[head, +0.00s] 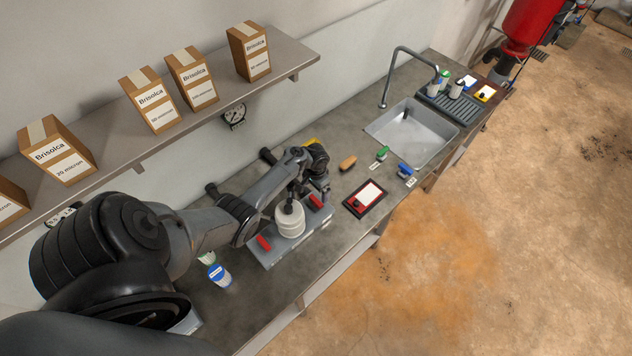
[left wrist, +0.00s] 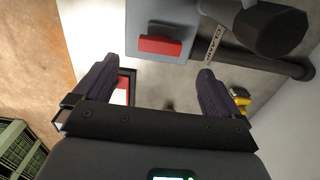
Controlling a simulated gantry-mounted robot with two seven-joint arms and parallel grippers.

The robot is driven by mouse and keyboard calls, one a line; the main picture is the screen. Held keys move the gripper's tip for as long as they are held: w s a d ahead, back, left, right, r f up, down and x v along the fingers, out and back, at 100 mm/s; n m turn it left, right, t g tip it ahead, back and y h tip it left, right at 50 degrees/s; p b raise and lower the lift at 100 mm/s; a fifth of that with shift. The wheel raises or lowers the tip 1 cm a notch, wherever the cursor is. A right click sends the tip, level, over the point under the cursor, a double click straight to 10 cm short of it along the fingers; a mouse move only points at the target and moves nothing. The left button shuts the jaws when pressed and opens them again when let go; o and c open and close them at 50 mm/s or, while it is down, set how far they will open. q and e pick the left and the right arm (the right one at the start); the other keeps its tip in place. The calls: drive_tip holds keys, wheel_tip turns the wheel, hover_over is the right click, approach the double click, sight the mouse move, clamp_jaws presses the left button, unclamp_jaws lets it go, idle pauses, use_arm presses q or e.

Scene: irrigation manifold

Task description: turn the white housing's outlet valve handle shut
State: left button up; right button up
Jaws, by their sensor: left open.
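The white housing (head: 290,222), ribbed with a dark top, stands on a grey base plate (head: 272,259) on the bench. One red handle (head: 264,243) is at the plate's near left end and another red handle (head: 316,201) is at its right end, by my left gripper (head: 322,189). I cannot read which one is the outlet. In the left wrist view, a red handle (left wrist: 160,46) lies crosswise on the grey plate (left wrist: 160,17), just beyond the open, empty fingers of my left gripper (left wrist: 156,70). It appears untouched. My right gripper is not in view.
A dark pipe (left wrist: 285,65) runs beside the plate. A red-framed card (head: 365,197), a brown object (head: 348,162) and small green (head: 382,153) and blue (head: 406,171) valves lie to the right. A sink (head: 410,135) is farther back. A shelf (head: 110,150) with boxes hangs above.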

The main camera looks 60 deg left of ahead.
use_arm(q)
drive_tip(key=shift+r, duration=1.55)
